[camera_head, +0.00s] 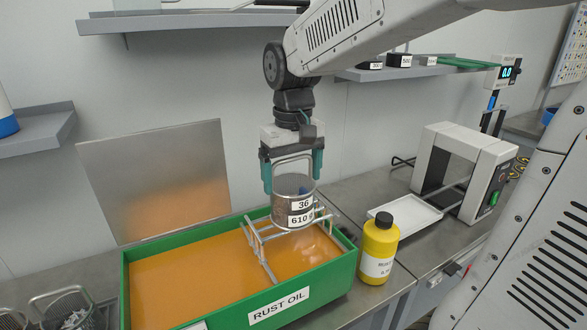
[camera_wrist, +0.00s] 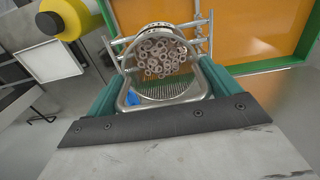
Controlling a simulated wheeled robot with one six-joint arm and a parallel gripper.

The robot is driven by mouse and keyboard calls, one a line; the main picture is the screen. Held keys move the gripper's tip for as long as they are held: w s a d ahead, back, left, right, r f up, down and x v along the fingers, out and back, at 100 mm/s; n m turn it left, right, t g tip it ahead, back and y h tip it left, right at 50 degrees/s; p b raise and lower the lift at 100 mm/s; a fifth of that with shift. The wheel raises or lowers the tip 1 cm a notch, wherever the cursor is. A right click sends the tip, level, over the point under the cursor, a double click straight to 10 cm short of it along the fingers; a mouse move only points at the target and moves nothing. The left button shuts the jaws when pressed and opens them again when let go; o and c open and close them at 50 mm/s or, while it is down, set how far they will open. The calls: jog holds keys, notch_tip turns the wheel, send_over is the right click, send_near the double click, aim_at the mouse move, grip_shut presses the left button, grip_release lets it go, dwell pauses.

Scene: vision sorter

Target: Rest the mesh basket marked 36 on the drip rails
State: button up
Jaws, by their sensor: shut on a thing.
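The mesh basket marked 36 (camera_head: 283,208) hangs upright from my gripper (camera_head: 292,172), with a second label reading 610 below the number. My gripper's teal fingers are shut on the basket's handle. In the wrist view the basket (camera_wrist: 166,85) holds many small ring-shaped parts and a blue piece, between the fingers of my gripper (camera_wrist: 160,92). The drip rails (camera_head: 256,247) are metal bars across the right part of a green tank (camera_head: 338,275) labelled RUST OIL with orange liquid. The basket is over the rails; I cannot tell whether it touches them.
A yellow bottle (camera_head: 378,250) stands close to the tank's right side. A white tray (camera_head: 405,216) and a white machine (camera_head: 465,170) are farther right. Other mesh baskets (camera_head: 65,308) stand at the lower left. A metal panel (camera_head: 160,180) rises behind the tank.

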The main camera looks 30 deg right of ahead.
jog(key=o, duration=1.7)
jog(key=shift+r, duration=3.95)
jog(key=shift+f, duration=0.25)
jog(key=s+f, duration=0.4)
jog(key=s, duration=0.5)
jog(key=s+a+f+t, duration=0.1)
jog(key=s+f, duration=0.3)
jog(key=s, duration=0.5)
jog(key=shift+s+a+f, duration=0.2)
jog(key=shift+s+f, duration=0.05)
jog(key=shift+f, duration=0.15)
